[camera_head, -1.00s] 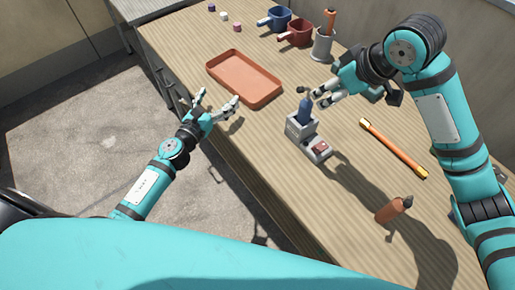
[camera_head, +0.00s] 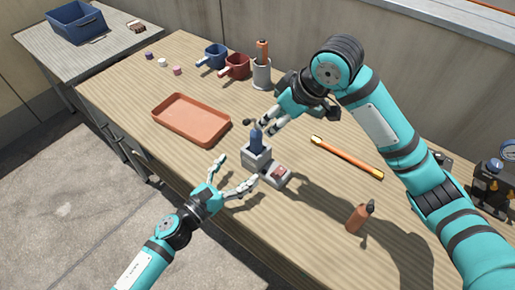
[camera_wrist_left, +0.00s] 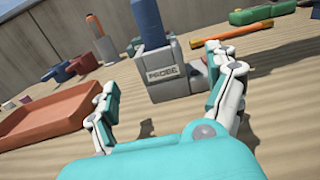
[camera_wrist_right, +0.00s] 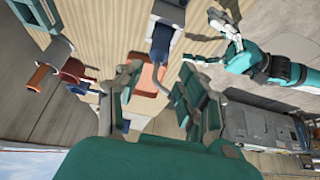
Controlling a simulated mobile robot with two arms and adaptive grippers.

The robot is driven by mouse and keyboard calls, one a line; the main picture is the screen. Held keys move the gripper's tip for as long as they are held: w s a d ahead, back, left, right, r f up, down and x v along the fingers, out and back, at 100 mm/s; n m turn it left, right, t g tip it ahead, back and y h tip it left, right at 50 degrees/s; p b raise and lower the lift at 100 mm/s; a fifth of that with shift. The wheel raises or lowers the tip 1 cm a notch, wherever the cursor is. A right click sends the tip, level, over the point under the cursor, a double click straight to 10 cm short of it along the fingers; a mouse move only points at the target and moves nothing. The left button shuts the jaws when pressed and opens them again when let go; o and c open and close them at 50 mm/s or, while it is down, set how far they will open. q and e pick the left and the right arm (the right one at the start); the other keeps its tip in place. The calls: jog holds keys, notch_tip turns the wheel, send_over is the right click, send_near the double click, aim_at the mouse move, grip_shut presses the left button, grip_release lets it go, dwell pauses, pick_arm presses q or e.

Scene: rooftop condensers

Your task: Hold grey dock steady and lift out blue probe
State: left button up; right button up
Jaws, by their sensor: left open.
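The grey dock (camera_head: 258,160) stands on the wooden bench, with the blue probe (camera_head: 256,141) upright in it. In the left wrist view the dock (camera_wrist_left: 162,88) shows a "PROBE" label, and the probe (camera_wrist_left: 148,22) rises from its top. My left gripper (camera_head: 238,172) is open in front of the dock, its fingers spread to either side and no contact visible. My right gripper (camera_head: 268,126) is beside the probe's upper end. In the right wrist view its fingers (camera_wrist_right: 160,75) are apart, with the probe (camera_wrist_right: 162,42) beyond them and nothing held.
An orange tray (camera_head: 191,120) lies left of the dock.

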aim_at(261, 147)
pick_arm(q)
jog(key=x, duration=1)
jog(key=shift+w+d, duration=0.25)
jog(key=shift+w, duration=0.05)
jog(key=shift+c, duration=0.2)
